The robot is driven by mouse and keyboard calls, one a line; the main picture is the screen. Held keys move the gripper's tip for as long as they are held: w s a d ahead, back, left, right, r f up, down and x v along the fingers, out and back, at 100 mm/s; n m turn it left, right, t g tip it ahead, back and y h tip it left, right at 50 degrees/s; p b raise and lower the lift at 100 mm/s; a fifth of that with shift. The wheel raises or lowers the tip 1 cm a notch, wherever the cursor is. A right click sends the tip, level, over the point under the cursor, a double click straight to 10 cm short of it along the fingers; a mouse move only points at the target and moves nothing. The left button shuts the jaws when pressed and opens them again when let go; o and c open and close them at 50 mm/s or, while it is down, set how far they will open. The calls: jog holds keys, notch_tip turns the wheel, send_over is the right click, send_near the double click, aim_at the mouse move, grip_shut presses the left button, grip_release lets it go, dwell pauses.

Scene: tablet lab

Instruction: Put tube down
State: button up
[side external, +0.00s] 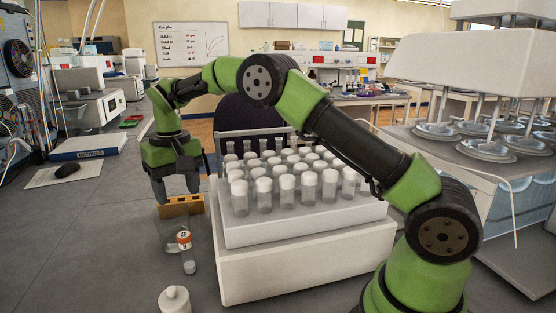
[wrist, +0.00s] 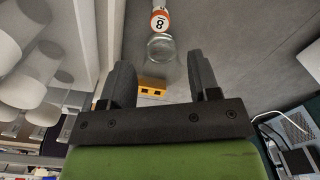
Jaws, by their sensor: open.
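My gripper (side external: 177,190) is open, pointing down above the grey table left of the white rack. Its two fingers (wrist: 161,72) also show apart in the wrist view, with nothing held between them. A clear tube with an orange and white label (side external: 184,240) is on the table in front of and below my gripper. I cannot tell surely whether the tube stands or lies.
A white rack (side external: 300,262) full of white-capped tubes stands right of my gripper. A yellow-brown block (side external: 181,206) sits below the fingers; it also shows in the wrist view (wrist: 152,86). A white capped container (side external: 174,299) is at the front.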

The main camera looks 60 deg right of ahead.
jog(key=s+r+t+y, duration=0.1)
jog(key=s+r+t, duration=0.2)
jog(key=s+r, duration=0.95)
jog(key=s+a+t+y, duration=0.1)
jog(key=s+t, duration=0.3)
jog(key=s, duration=1.1)
jog(key=shift+s+a, duration=0.25)
jog(key=shift+a, duration=0.05)
